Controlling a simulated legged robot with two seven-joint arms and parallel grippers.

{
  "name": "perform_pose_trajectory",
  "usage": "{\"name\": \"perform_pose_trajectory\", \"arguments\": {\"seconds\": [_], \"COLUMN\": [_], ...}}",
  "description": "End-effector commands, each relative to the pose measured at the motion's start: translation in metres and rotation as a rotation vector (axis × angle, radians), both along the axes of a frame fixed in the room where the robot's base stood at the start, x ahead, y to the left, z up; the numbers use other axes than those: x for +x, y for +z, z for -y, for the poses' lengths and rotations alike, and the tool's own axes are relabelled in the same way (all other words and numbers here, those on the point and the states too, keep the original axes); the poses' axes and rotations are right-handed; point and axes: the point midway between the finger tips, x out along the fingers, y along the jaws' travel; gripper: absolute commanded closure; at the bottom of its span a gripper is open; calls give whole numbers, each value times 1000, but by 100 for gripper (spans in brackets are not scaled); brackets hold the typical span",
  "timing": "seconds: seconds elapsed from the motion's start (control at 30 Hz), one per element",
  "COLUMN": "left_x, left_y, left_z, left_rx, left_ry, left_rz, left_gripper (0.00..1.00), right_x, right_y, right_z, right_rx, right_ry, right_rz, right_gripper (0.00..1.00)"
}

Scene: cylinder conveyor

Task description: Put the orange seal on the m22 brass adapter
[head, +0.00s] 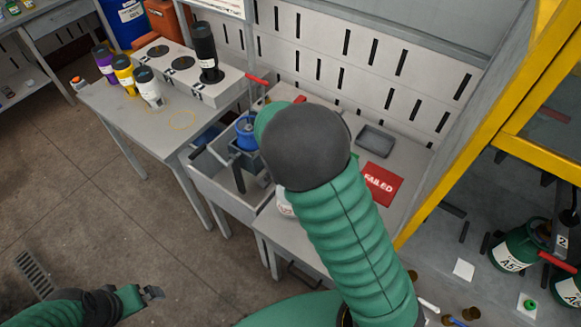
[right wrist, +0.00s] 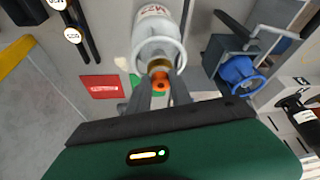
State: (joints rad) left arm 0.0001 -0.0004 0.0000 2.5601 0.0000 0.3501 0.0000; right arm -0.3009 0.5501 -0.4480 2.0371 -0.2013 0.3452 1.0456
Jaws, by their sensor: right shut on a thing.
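In the right wrist view my right gripper (right wrist: 163,88) is shut on the small orange seal (right wrist: 160,80). Just beyond the seal is the brass adapter (right wrist: 159,66), on the end of a whitish cylinder (right wrist: 155,35) with a collar ring and a label that seems to read M22. The seal appears in line with the adapter; I cannot tell whether they touch. In the head view my right arm hides the gripper, seal and adapter. My left gripper (head: 151,292) is low at the left over the floor, away from everything; its jaw opening is unclear.
A red FAILED mat (head: 381,184) and a grey tray (head: 375,141) lie on the bench. A blue-handled valve or vise (head: 246,133) is left of my right arm. A side table (head: 180,119) holds several cylinders. A yellow frame (head: 480,120) stands at right.

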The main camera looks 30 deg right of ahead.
Motion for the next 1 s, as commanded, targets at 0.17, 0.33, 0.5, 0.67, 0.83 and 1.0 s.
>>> {"name": "perform_pose_trajectory", "arguments": {"seconds": [0.17,0.33,0.5,0.67,0.83,1.0], "left_x": [0,0,0,0,0,0], "left_y": [0,-3,-7,-6,-6,-5], "left_z": [0,0,0,0,0,0], "left_rx": [0,0,0,0,0,0], "left_ry": [0,0,0,0,0,0], "left_rz": [0,0,0,0,0,0], "left_gripper": [0,0,0,0,0,0], "right_x": [1,0,-1,-2,-3,-4], "right_y": [-2,-6,-12,-13,-14,-14], "right_z": [0,0,0,-1,-1,0], "right_rx": [0,0,-1,0,0,2], "right_ry": [0,0,0,0,-2,-2], "right_rz": [1,1,-2,-8,-11,-14], "right_gripper": [100,100,100,57,53,53]}}
